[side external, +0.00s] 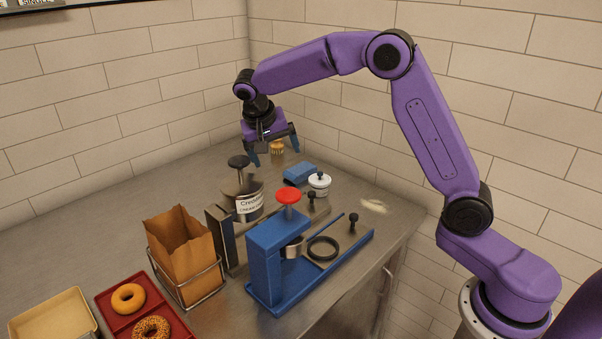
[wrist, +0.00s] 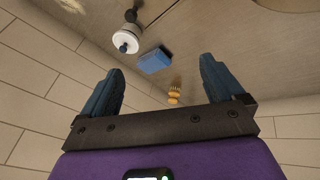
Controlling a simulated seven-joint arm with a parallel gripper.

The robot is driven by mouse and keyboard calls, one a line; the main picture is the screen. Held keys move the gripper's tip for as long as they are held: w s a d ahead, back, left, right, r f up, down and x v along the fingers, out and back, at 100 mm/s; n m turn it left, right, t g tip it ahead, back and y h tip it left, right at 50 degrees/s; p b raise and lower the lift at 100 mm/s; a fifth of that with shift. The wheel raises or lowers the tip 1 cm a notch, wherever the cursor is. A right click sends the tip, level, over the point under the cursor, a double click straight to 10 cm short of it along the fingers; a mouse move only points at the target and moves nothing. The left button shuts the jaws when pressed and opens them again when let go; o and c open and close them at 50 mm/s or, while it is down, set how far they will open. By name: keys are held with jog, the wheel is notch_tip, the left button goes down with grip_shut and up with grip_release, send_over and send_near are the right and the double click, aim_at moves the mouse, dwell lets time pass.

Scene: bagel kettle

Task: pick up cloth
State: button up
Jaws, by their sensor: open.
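The cloth (side external: 300,173) is a small blue folded block lying flat on the counter, behind the white jar. It also shows in the wrist view (wrist: 156,60), beyond and between my fingertips. My gripper (side external: 272,158) is open and empty, with its blue fingers pointing down. In the side view it is to the left of the cloth and apart from it. In the wrist view my fingers (wrist: 160,80) are spread wide with nothing between them.
A small brush (side external: 277,149) stands near my fingers. A white lidded jar (side external: 319,185) is close beside the cloth. A cream cheese canister (side external: 249,204), a blue press (side external: 268,262) with a red knob, and a paper bag (side external: 180,246) stand nearer the camera. Brick walls close off the back.

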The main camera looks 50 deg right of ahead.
jog(key=w+d+f+m, duration=0.1)
jog(key=w+d+m, duration=0.3)
jog(key=w+m, duration=0.2)
jog(key=m+g+h, duration=0.2)
jog(key=m, duration=0.4)
send_near(300, 169)
jog(key=x, duration=0.4)
jog(key=shift+s, duration=0.25)
jog(key=shift+w+x, duration=0.15)
jog(key=shift+x, duration=1.2)
jog(key=shift+w+x, duration=0.2)
jog(key=shift+x, duration=1.15)
jog(key=c, duration=1.1)
